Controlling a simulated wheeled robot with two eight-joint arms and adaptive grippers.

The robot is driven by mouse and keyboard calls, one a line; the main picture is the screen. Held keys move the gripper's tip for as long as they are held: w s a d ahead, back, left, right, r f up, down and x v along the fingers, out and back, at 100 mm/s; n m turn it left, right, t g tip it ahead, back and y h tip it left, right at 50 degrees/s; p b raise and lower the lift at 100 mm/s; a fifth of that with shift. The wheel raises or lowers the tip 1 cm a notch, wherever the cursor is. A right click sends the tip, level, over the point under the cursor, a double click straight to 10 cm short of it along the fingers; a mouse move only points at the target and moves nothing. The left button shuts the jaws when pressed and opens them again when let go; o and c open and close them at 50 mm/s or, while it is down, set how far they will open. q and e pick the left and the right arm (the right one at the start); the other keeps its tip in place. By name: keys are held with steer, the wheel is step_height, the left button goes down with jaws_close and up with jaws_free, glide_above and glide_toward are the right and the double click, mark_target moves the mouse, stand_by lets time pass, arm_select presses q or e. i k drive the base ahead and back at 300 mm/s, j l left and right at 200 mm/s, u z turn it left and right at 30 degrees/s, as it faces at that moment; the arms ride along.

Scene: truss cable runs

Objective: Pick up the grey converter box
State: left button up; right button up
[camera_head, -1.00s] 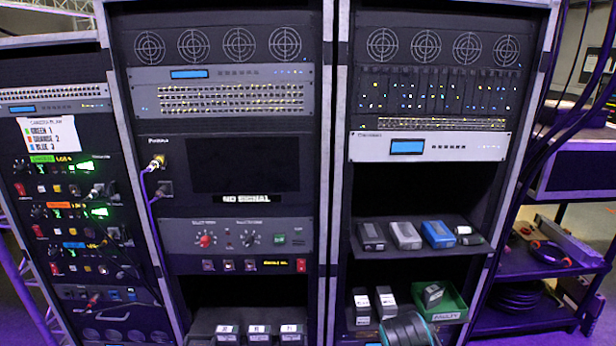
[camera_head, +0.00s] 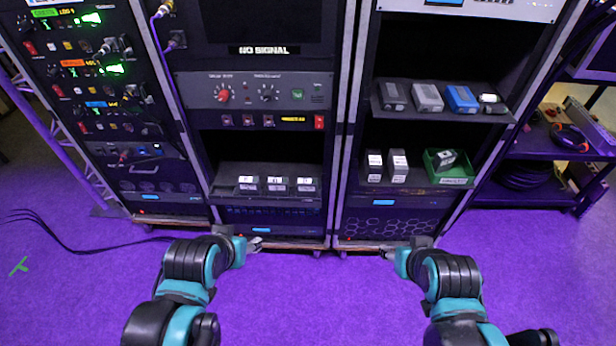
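The grey converter box (camera_head: 427,97) sits on the upper shelf (camera_head: 440,116) of the right rack. A dark box (camera_head: 393,96) stands to its left and a blue box (camera_head: 461,98) to its right. My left gripper (camera_head: 256,244) is low in front of the middle rack's base, well away from the shelf. My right gripper (camera_head: 386,252) is low in front of the right rack's base, below and apart from the grey box. Both look empty; the fingers are too small to tell their opening.
A small light-capped item (camera_head: 491,103) stands at the shelf's right end. Below are two labelled boxes (camera_head: 398,166) and a green bin (camera_head: 449,168) holding a dark box. Rack posts (camera_head: 346,130) flank the shelves. Purple floor (camera_head: 310,300) in front is clear; black cables (camera_head: 60,240) lie at left.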

mark_target(306, 187)
steer(key=i+j+z, duration=0.15)
steer(key=i+z, duration=0.2)
steer(key=z, duration=0.15)
steer(key=i+j+z, duration=0.25)
steer(key=z, duration=0.25)
